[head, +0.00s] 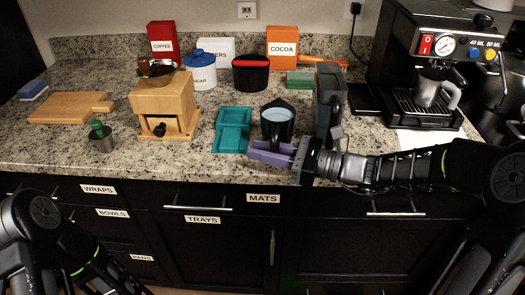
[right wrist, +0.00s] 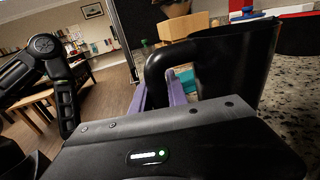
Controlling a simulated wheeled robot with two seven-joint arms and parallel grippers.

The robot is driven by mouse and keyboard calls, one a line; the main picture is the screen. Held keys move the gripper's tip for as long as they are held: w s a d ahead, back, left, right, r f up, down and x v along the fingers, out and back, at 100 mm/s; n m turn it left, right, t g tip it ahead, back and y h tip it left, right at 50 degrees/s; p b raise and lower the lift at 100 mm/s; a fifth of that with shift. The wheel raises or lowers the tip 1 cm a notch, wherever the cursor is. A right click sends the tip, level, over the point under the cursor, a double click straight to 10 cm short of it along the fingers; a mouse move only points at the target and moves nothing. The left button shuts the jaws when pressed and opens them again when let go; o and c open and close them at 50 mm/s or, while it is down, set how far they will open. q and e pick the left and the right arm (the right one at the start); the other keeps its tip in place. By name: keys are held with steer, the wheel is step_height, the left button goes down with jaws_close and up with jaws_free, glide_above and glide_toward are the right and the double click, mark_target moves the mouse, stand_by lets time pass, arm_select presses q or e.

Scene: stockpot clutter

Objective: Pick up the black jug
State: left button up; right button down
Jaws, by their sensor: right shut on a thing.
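The black jug (head: 277,131) stands upright on the granite counter near its front edge, with pale blue showing inside its open top. My right gripper (head: 271,153) reaches it from the right, its purple fingers at the jug's near side. In the right wrist view the black jug (right wrist: 238,62) has its curved handle between the purple fingers (right wrist: 165,92), which are shut on it. Part of the handle is hidden behind the gripper body there. I cannot tell any gap under the jug. Only my left arm shows at the lower left, not its gripper.
A dark grey container (head: 328,100) stands close right of the jug. A teal tray (head: 233,130) lies close left. The coffee machine (head: 425,65) is at the right, a wooden box (head: 163,100) farther left. Canisters and boxes line the back.

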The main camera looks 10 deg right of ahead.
step_height(320, 180, up, 17)
steer(key=p, duration=0.1)
steer(key=shift+r+p, duration=0.15)
steer(key=shift+p, duration=0.2)
stand_by(0.9)
stand_by(0.8)
